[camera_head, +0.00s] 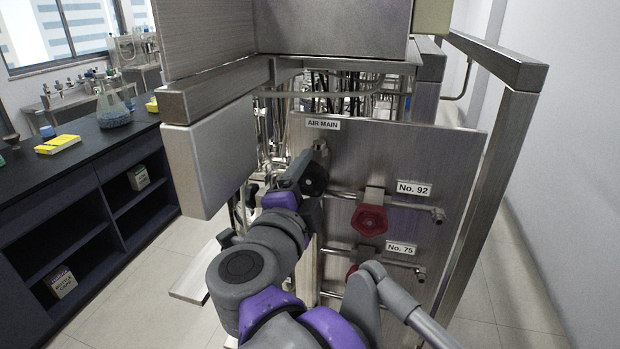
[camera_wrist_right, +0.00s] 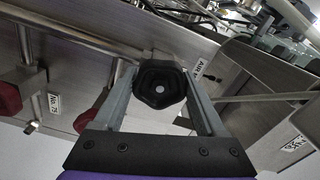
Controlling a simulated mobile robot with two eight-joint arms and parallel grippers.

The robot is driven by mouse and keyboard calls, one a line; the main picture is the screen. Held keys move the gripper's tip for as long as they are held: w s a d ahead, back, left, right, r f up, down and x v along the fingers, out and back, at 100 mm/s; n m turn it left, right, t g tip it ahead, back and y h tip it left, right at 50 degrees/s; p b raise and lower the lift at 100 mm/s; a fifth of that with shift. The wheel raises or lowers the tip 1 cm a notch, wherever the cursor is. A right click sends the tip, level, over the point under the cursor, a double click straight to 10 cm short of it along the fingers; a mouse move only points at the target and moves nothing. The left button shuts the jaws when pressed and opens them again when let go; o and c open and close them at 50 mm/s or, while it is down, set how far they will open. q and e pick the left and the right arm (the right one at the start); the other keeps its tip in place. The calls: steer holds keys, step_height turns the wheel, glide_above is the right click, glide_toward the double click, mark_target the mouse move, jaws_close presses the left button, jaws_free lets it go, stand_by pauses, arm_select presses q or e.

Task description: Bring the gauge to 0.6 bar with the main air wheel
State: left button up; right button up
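The black main air wheel (camera_wrist_right: 160,88) shows face-on in the right wrist view. The fingers of my right gripper (camera_wrist_right: 160,75) stand on either side of it, close to its edges. I cannot tell whether they press on it. In the head view my right arm reaches to the panel under the "AIR MAIN" label (camera_head: 323,124), and the gripper end (camera_head: 308,180) largely covers that spot. I cannot make out the gauge or its reading in either view. My left gripper is not in view.
The steel panel (camera_head: 455,165) also carries a red wheel at "No. 92" (camera_head: 370,219) and a partly covered one at "No. 75" (camera_head: 352,271). A frame post (camera_head: 490,190) stands at the right. A dark bench (camera_head: 95,150) with glassware stands left.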

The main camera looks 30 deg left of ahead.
steer(key=c, duration=0.5)
steer(key=shift+m, duration=2)
steer(key=o, duration=1.3)
steer(key=shift+o, duration=0.2)
steer(key=b+v, duration=0.1)
steer(key=v, duration=0.9)
steer(key=shift+s+b, duration=0.3)
steer(key=shift+s, duration=0.1)
